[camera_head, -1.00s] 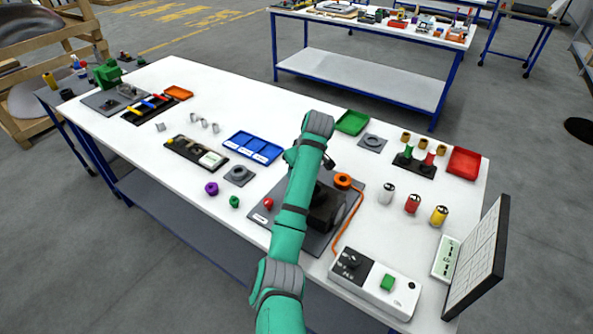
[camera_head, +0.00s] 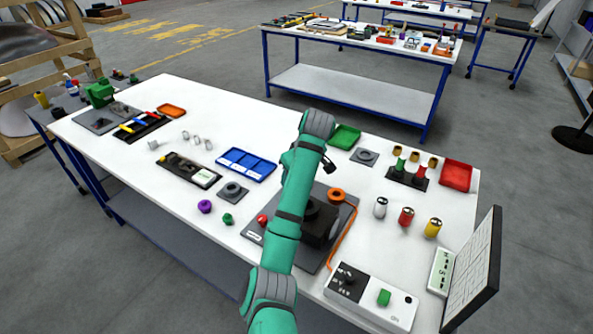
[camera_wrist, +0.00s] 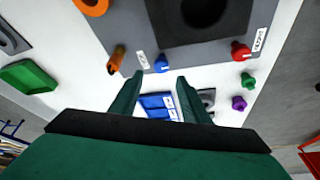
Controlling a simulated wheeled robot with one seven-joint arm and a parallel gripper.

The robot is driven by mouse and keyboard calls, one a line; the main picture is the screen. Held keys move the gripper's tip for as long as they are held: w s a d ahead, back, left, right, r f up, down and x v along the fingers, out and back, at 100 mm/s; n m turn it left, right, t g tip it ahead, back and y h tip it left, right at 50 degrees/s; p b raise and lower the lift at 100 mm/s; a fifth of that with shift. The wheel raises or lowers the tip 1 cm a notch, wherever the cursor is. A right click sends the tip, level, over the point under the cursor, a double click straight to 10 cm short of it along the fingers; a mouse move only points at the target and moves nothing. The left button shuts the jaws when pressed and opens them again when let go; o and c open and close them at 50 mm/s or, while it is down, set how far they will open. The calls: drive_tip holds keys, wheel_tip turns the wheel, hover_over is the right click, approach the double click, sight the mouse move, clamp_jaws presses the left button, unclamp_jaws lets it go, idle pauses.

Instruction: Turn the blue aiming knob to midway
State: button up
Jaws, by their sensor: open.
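The blue aiming knob (camera_wrist: 161,63) shows in the wrist view at the edge of a grey plate (camera_wrist: 120,22), beside a small white label. In the head view my arm hides it. My gripper (camera_wrist: 158,76) is open, with its two green fingers apart. In the wrist view the knob appears between and just beyond the fingertips. No contact shows, and I cannot tell the height gap or the knob's angle. A dark block (camera_wrist: 200,15) with a round hollow stands on the plate.
A blue compartment tray (camera_head: 246,164) lies beyond. A white control box (camera_head: 370,297) with an orange cable stands at the front right.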

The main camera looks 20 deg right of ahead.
drive_tip(key=v, duration=0.4)
drive_tip(key=shift+s+a+r, duration=0.1)
drive_tip(key=shift+s+r, duration=0.05)
idle(0.5)
